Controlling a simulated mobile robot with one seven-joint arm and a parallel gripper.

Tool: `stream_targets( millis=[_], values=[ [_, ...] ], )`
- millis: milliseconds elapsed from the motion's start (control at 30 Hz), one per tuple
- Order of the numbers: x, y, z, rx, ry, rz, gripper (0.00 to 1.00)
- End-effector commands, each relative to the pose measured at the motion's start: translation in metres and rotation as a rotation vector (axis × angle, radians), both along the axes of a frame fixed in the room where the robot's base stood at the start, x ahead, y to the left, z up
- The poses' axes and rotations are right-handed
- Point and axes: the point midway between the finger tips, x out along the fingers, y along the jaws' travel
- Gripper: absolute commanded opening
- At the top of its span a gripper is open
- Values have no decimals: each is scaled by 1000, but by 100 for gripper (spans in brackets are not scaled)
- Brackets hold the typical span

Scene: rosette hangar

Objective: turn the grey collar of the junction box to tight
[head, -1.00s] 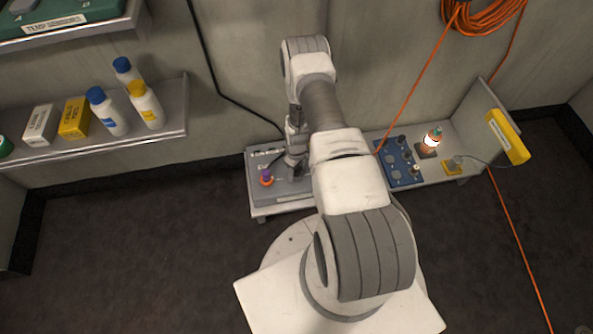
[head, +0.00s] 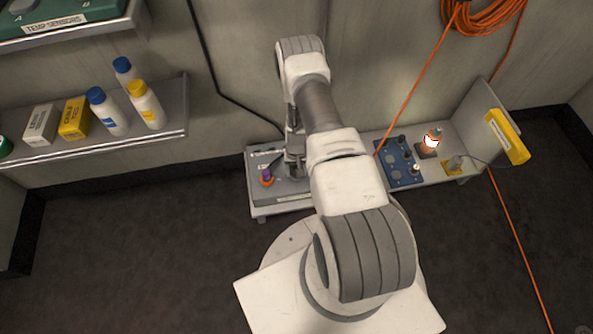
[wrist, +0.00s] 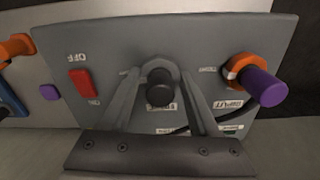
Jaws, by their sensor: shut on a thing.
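The junction box (head: 262,194) is a grey box on the low bench in the head view, partly hidden by my arm. In the wrist view its grey panel (wrist: 120,50) fills most of the picture. The grey collar (wrist: 160,64) sits mid-panel around a black round plug (wrist: 159,92). My gripper (wrist: 159,80) has its two fingers closed in on the collar from both sides. My gripper (head: 294,168) also shows in the head view, low over the box. Any tightness mark at the collar is not readable.
Right of the collar is an orange collar (wrist: 238,68) with a purple plug (wrist: 262,87); left is a red switch (wrist: 84,83) near an "OFF" label. A blue panel (head: 402,176), lit lamp (head: 432,141) and yellow block (head: 453,167) stand right on the bench. Bottles occupy the left shelf (head: 165,140).

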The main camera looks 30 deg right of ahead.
Motion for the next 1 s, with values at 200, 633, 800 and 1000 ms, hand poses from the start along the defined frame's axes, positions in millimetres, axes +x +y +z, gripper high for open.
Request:
stream_targets(
  millis=[200, 633, 800, 1000],
  values=[
    [0, 0, 0, 0, -1, -59, 6],
    [0, 0, 0, 0, -1, -76, 6],
    [0, 0, 0, 0, -1, -75, 77],
    [0, 0, 0, 0, 0, -74, 91]
  ],
)
